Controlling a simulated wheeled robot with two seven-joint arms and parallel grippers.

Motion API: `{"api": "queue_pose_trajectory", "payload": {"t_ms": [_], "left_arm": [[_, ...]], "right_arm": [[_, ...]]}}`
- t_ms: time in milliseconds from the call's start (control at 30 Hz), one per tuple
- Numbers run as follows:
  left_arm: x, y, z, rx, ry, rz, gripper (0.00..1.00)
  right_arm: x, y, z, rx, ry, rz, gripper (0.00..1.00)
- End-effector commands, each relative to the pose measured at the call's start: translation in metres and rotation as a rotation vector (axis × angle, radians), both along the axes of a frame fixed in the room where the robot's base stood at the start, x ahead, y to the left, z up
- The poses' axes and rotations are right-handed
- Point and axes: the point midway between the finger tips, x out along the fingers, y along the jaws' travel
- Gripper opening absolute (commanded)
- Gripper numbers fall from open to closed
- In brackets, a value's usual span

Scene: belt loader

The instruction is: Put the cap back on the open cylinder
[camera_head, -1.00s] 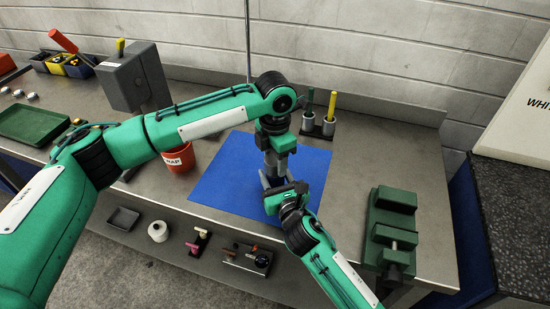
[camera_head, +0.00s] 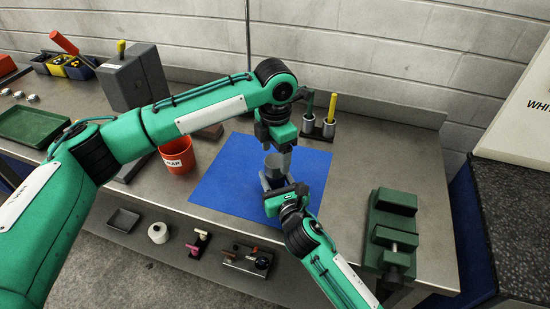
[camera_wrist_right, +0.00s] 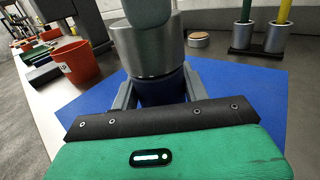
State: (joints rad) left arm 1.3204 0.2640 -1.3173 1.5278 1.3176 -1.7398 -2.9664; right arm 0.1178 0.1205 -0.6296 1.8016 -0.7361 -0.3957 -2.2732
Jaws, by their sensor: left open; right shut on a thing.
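A grey metal cylinder (camera_head: 274,168) stands upright on the blue mat (camera_head: 225,180). In the right wrist view its silvery upper part (camera_wrist_right: 150,52) sits over a darker lower part, with a seam between. I cannot tell whether that upper part is the cap. My right gripper (camera_head: 273,186) is shut around the lower part; its fingers also show in the right wrist view (camera_wrist_right: 160,95). My left gripper (camera_head: 282,150) is open, pointing down just above and behind the cylinder. It partly hides the area behind. A small round disc (camera_wrist_right: 199,39) lies beyond the cylinder.
A red cup (camera_head: 177,155) stands left of the mat. A holder (camera_head: 320,128) with a green and a yellow stick stands behind it. A green vise (camera_head: 390,232) is on the right. A green tray (camera_head: 35,125) and a grey block (camera_head: 135,78) are on the left.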

Motion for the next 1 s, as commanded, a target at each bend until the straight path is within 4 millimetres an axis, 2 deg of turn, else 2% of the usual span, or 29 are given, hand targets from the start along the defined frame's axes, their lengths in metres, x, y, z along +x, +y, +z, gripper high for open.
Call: {"api": "queue_pose_trajectory", "payload": {"t_ms": [133,333,367,433,567,767,1000], "left_arm": [[0.000,0.000,0.014,0.001,0.000,0.000,0.72],[0.000,0.000,0.014,0.001,0.001,0.000,0.72],[0.000,0.000,0.014,0.001,0.001,0.000,0.68],[0.000,0.000,0.014,0.001,0.001,0.005,0.67],[0.000,0.000,0.015,0.001,0.001,0.063,0.67],[0.000,0.000,0.016,0.001,0.001,0.312,0.67],[0.000,0.000,0.019,0.000,0.000,0.696,0.67]], "right_arm": [[0.000,0.000,-0.002,-0.001,0.003,0.000,0.00],[0.000,0.000,-0.001,-0.001,0.003,0.000,0.00],[0.000,0.000,-0.001,-0.001,0.003,0.000,0.00],[0.000,0.000,-0.001,-0.001,0.002,0.000,0.00],[0.000,0.000,-0.001,-0.001,0.002,0.000,0.00],[0.000,0.000,-0.001,-0.001,0.002,0.000,0.00],[0.000,0.000,-0.001,-0.001,0.002,0.000,0.00]]}}
